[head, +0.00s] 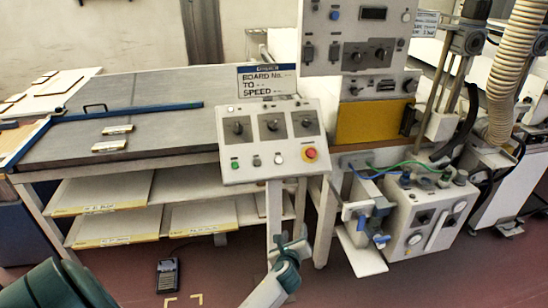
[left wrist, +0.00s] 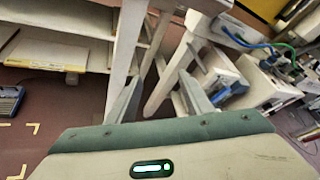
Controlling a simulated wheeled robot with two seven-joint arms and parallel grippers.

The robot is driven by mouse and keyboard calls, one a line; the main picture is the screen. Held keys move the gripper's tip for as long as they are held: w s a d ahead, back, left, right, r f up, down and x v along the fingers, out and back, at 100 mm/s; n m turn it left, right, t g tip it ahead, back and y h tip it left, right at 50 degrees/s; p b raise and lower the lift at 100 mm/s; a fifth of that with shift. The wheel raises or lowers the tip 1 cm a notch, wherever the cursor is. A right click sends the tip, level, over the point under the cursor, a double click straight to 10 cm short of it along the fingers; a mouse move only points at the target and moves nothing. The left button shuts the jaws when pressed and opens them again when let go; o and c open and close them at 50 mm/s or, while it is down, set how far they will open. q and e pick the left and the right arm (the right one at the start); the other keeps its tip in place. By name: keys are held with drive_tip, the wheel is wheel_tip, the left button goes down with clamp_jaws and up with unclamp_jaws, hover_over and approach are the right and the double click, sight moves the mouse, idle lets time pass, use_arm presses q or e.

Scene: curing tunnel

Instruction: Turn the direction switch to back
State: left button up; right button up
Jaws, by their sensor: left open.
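A sloped control panel (head: 267,142) stands on a post in the middle of the head view. It carries three dark rotary switches: a left one (head: 237,127), a middle one (head: 272,125) and a right one (head: 305,123). Their labels are too small to read, so I cannot tell which is the direction switch or where it points. My left gripper (head: 289,240) is below the panel, apart from it. In the left wrist view its two fingers (left wrist: 160,88) are spread with nothing between them; the panel's switches are not seen there. My right gripper is not in view.
A green button (head: 235,165), a white button (head: 279,159) and a red stop button (head: 310,154) line the panel's lower edge. A conveyor table (head: 150,95) with shelves is at left. A grey box with hoses (head: 425,215) stands at right. A dark handheld device (head: 168,275) lies on the floor.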

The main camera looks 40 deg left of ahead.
use_arm(q)
drive_tip(key=w+a+r+m+y+p, duration=0.1)
drive_tip(key=a+r+y, duration=0.1)
drive_tip(key=r, duration=0.6)
drive_tip(key=w+a+r+m+y+p, duration=0.1)
drive_tip(key=a+r, duration=0.3)
drive_tip(key=r, duration=0.5)
drive_tip(key=w+a+r+m+y+p, duration=0.1)
drive_tip(key=a+r+m+y+p, duration=0.1)
drive_tip(key=r, duration=0.7)
drive_tip(key=shift+a+r+m+t+y, duration=0.2)
drive_tip(key=shift+a+m+t+y, duration=0.2)
drive_tip(key=shift+a+m, duration=0.25)
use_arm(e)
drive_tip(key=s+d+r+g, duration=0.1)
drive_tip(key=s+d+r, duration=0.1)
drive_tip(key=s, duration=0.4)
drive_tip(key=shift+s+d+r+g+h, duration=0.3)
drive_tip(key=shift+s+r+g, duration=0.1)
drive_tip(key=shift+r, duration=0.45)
use_arm(q)
drive_tip(key=shift+w+d, duration=0.1)
drive_tip(key=shift+d, duration=0.05)
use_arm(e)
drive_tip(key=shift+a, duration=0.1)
